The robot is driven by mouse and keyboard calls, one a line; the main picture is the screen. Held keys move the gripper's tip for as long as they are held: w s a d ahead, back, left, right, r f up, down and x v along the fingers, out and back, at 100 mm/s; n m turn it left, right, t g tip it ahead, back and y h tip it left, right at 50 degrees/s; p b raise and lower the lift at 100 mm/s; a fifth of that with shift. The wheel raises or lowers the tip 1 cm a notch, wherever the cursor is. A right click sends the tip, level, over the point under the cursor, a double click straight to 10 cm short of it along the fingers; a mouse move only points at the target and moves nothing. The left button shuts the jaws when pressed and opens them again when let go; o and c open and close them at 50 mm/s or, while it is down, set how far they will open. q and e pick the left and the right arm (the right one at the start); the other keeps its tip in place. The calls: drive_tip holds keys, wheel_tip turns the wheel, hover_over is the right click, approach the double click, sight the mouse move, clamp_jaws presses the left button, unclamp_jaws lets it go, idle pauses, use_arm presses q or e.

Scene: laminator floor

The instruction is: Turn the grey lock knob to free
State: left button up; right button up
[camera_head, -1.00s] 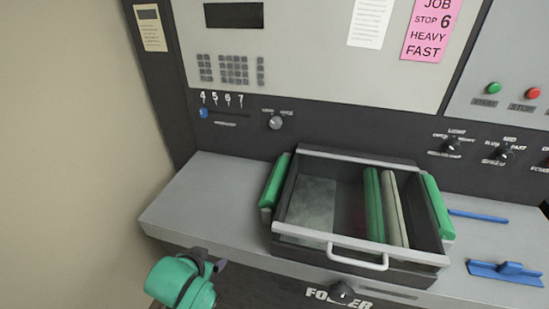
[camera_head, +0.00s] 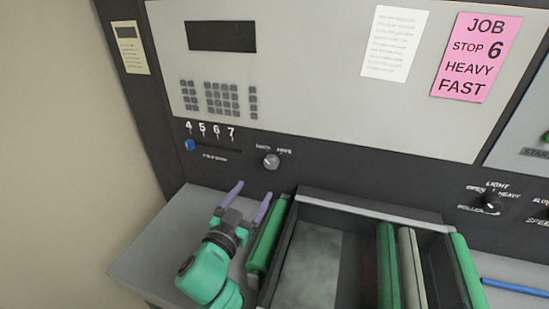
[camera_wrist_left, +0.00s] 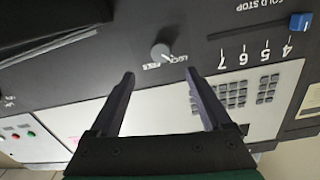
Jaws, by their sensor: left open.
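The grey lock knob (camera_head: 271,161) is a small round dial on the dark panel strip, between a label on its left and one on its right. In the left wrist view the knob (camera_wrist_left: 161,52) shows upside down, with LOCK on its right and FREE on its left. Its pointer is too small to read surely. My left gripper (camera_head: 253,193) is open and empty, just below the knob in the head view and apart from it. In the wrist view its two fingers (camera_wrist_left: 163,92) point toward the panel, with the knob beyond and between them. My right gripper is not in view.
The blue fold stop slider (camera_head: 190,145) sits at 4, left of the knob. An open tray (camera_head: 335,205) with green side rollers (camera_head: 266,236) stands close right of my left gripper. A keypad (camera_head: 221,98) is above. The grey shelf (camera_head: 150,250) is clear at left.

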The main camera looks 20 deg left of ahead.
sight(270, 164)
use_arm(q)
drive_tip(key=w, duration=0.4)
drive_tip(key=w+p, duration=0.1)
drive_tip(key=w, duration=0.2)
drive_tip(key=w+d+p, duration=0.1)
drive_tip(key=w, duration=0.3)
drive_tip(key=shift+w+r, duration=0.15)
drive_tip(key=shift+w, duration=0.2)
drive_tip(key=shift+w+d, duration=0.1)
drive_tip(key=shift+w, duration=0.2)
drive_tip(key=shift+r, duration=0.1)
drive_tip(key=c, duration=0.3)
clamp_jaws()
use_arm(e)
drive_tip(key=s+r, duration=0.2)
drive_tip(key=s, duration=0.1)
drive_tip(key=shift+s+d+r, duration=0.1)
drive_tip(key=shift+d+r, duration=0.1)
